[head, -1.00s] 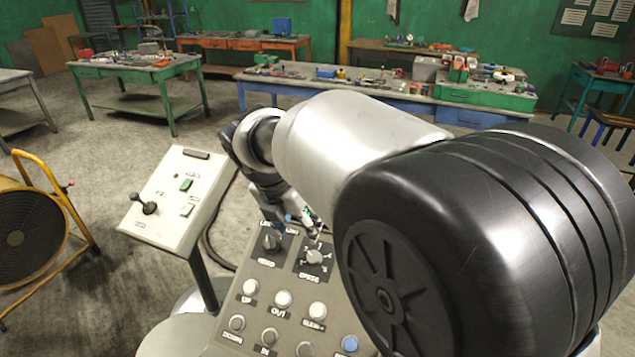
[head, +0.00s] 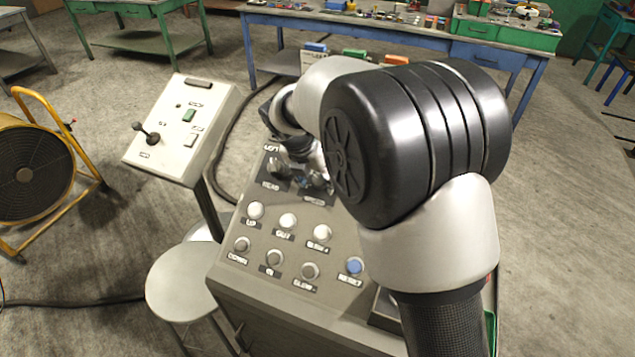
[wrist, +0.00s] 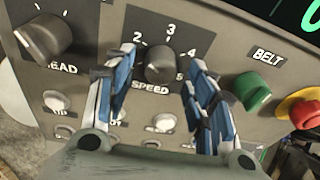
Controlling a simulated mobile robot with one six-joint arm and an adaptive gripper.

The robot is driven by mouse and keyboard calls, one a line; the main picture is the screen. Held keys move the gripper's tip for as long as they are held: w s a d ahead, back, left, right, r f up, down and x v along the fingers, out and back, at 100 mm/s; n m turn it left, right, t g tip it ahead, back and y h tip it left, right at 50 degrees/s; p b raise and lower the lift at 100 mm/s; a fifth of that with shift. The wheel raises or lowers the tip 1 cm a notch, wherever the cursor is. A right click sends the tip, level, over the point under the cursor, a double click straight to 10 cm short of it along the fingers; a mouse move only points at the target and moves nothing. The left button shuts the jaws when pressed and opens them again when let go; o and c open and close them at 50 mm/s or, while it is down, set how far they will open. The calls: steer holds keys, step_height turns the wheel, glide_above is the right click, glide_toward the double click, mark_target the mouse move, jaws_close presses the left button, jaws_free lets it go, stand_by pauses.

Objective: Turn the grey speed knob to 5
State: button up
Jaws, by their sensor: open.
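The grey speed knob (wrist: 160,63) sits on a dark plate marked SPEED in the wrist view, with the numbers 2, 3, 4 and a partly hidden 5 around it. Its pointer direction is not clear. My gripper (wrist: 156,72) is open, with one blue-and-grey finger on each side of the knob. I cannot tell whether either finger touches it. In the head view my gripper (head: 302,172) is at the top of the console, small and partly hidden by my arm.
The grey HEAD knob (wrist: 43,38) is left of the speed knob. A green BELT knob (wrist: 252,90) and a red button (wrist: 304,108) are to the right. Push buttons, including a blue RESET (head: 354,265), are below. A white control box (head: 180,130) stands left of the console.

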steer(key=shift+w+d+f, duration=0.1)
steer(key=shift+w+f, duration=0.1)
steer(key=shift+f, duration=0.35)
steer(key=shift+c, duration=0.5)
steer(key=c, duration=1)
